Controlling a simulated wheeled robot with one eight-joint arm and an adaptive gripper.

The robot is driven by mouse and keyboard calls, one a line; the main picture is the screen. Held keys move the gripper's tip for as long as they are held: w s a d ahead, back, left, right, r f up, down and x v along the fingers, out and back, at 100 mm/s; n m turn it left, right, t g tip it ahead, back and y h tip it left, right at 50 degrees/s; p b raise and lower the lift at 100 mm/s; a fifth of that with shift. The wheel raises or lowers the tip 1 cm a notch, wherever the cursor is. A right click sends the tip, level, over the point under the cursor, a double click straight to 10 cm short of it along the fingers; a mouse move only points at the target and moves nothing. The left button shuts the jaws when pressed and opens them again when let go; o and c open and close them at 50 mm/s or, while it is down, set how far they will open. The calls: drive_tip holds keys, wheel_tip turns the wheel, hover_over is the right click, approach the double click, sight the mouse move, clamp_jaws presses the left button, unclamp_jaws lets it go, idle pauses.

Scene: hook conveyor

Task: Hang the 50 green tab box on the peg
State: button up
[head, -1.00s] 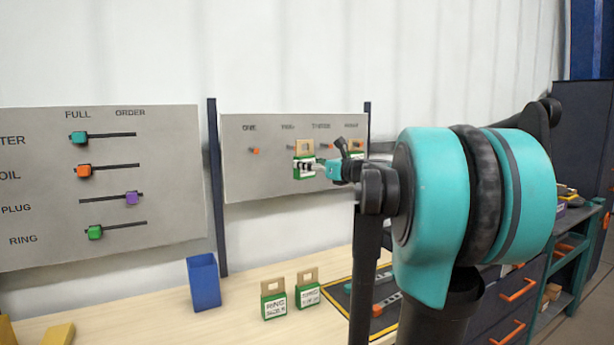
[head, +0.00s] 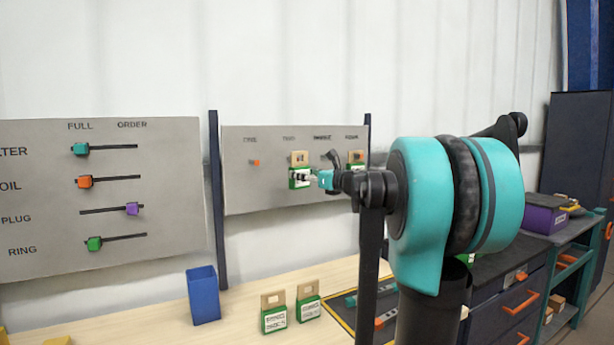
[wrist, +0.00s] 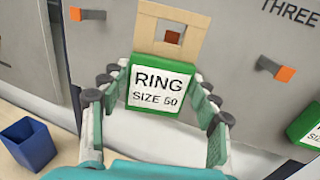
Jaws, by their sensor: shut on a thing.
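My gripper (wrist: 157,108) is shut on the green box (wrist: 143,107) reading RING SIZE 50, with a finger on each side. The box is upright in front of the grey peg board, and its tan tab (wrist: 152,37) points up. An orange-brown peg end (wrist: 172,38) shows in the tab's square hole; I cannot tell whether it passes through. In the head view the held box (head: 299,182) covers the second peg position, with my gripper (head: 312,178) at its right.
Orange pegs stand at left (wrist: 75,14) and right (wrist: 283,73). Another green box (wrist: 308,131) is at the board's right. Two green boxes (head: 274,319) (head: 308,307) and a blue bin (head: 203,295) stand on the table. A slider board (head: 100,230) is at left.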

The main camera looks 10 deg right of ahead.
drive_tip(key=shift+w+a+f, duration=0.15)
drive_tip(key=shift+w+a, duration=0.15)
drive_tip(key=shift+w, duration=0.6)
drive_tip(key=shift+w+a+f, duration=0.2)
drive_tip(key=shift+w+a, duration=0.05)
drive_tip(key=shift+w, duration=0.65)
drive_tip(key=shift+w+a+f, duration=0.15)
drive_tip(key=shift+w+a, duration=0.15)
drive_tip(key=shift+w, duration=0.6)
drive_tip(key=o, duration=1.4)
drive_tip(key=shift+c, duration=0.2)
